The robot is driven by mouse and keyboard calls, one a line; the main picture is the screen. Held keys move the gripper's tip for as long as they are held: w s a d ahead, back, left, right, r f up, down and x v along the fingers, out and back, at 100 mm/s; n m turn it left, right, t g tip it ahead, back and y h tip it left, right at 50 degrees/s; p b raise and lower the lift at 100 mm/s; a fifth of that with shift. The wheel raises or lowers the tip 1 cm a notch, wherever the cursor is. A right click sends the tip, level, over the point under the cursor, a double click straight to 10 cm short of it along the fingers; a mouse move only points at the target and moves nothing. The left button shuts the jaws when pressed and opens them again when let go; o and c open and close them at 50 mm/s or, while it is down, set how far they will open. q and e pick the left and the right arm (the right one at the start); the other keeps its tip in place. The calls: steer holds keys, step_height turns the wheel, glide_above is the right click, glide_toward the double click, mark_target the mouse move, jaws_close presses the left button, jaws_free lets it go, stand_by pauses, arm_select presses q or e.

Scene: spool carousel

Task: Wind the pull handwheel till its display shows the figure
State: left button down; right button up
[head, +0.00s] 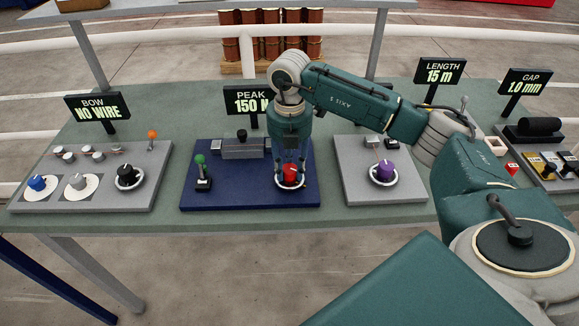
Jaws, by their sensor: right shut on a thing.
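The red knob (290,173) sits in a white ring on the blue panel (240,201), below the display reading PEAK 150 with its unit partly hidden (248,101). My right gripper (290,165) points straight down over the red knob, its fingers shut around it. My arm hides the right edge of that display. No wheel is labelled "pull" in view, and no display bears that word. My left gripper is not in view.
A green-topped lever (202,175) stands left of the red knob. The BOW display (97,107) reads NO WIRE; the GAP display (524,82) reads 1.0 mm.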

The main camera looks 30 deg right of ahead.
mark_target(290, 168)
steer(key=shift+w+d+r, duration=0.1)
steer(key=shift+r, duration=0.05)
steer(key=o, duration=1.1)
steer(key=shift+o, duration=0.2)
step_height(290, 168, up, 12)
